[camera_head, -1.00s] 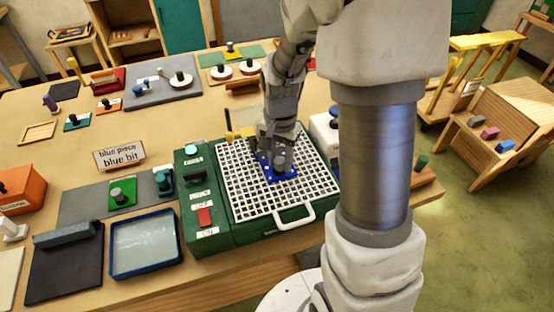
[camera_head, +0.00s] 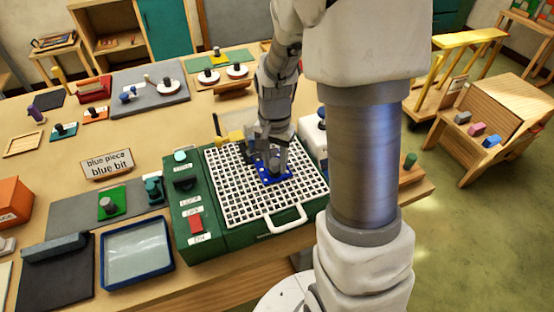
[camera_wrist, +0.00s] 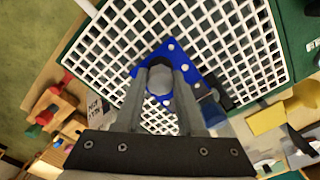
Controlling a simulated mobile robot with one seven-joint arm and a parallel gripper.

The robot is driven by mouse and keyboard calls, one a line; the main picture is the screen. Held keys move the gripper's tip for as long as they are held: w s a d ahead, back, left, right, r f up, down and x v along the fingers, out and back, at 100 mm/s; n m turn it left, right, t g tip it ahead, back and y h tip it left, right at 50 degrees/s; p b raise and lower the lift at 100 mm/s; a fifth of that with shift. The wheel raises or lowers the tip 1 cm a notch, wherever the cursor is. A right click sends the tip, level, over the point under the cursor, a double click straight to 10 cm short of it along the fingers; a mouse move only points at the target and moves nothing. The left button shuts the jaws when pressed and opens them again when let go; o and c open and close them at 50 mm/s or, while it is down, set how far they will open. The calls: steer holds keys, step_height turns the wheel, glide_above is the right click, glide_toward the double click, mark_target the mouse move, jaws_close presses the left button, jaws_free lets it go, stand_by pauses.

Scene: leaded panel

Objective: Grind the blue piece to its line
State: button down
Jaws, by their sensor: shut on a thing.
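The blue piece (camera_head: 264,179) lies flat on or just above the white grid of the green grinder (camera_head: 190,258). It shows as a blue plate with white dots in the wrist view (camera_wrist: 188,60), with a grey round knob (camera_wrist: 159,82) on it. My gripper (camera_head: 275,160) points down over the piece, its fingers closed around the knob; it also shows in the wrist view (camera_wrist: 160,92). The grinder's bit is not clearly visible. A line on the piece cannot be made out. The grinder has a red switch (camera_head: 195,224) on its left panel.
A sign reading "blue piece blue bit" (camera_head: 107,163) stands left of the grinder. A blue-rimmed tray (camera_head: 172,238) and a green piece with a knob (camera_head: 111,204) lie left of it. A yellow part (camera_head: 231,137) sits at the grid's back edge.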

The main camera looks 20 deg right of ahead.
steer(key=shift+a, duration=1.15)
steer(key=shift+a, duration=1.4)
steer(key=shift+d, duration=0.15)
steer(key=shift+w+d, duration=0.1)
steer(key=shift+d, duration=1.2)
steer(key=shift+d, duration=0.15)
steer(key=shift+d, duration=1.25)
steer(key=shift+a, duration=0.2)
steer(key=shift+a, duration=1.25)
